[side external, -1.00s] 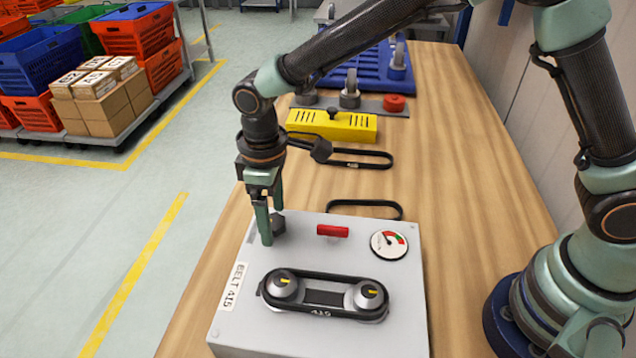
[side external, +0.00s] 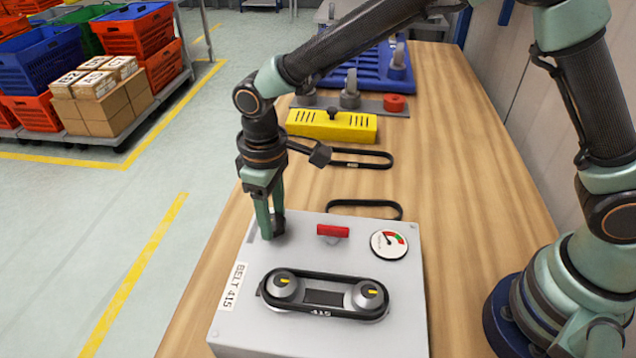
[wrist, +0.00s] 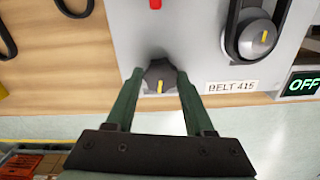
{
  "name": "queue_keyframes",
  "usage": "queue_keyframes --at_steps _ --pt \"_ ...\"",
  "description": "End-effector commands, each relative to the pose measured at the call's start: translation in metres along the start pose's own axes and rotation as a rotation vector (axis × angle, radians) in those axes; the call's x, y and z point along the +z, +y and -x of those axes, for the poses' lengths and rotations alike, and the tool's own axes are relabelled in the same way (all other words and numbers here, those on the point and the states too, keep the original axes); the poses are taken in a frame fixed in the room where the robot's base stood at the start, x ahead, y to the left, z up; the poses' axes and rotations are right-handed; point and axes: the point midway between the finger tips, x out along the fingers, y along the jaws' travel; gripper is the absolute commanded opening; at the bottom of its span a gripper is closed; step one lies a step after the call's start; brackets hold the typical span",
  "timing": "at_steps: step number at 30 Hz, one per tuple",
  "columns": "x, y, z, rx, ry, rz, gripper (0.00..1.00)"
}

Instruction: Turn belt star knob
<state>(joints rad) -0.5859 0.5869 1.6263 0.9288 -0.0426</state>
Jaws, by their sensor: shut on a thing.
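The star knob (wrist: 160,78) is dark with a yellow mark, near the edge of the grey belt box (side external: 398,295). My gripper (side external: 270,228) points down at the box's far left corner, shut on the knob, whose dark side also shows in the side external view (side external: 279,224). In the wrist view my gripper's two green fingers (wrist: 160,95) stand on either side of the knob. The black belt (side external: 325,276) runs around two silver pulleys with yellow marks. A dial gauge (side external: 389,244) and a red handle (side external: 333,231) sit on the same face.
A loose black belt (side external: 364,203) lies just behind the box, and another (side external: 375,165) farther back. A yellow slotted cover (side external: 332,125) stands beyond. An OFF display (wrist: 303,84) shows in the wrist view.

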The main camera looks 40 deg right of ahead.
Motion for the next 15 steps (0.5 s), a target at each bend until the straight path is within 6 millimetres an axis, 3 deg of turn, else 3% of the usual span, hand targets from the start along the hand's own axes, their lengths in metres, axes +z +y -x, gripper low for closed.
queue_keyframes --at_steps 15 --pt "0.0 -0.0001 0.0014 0.0 0.002 -0.475 0.0"
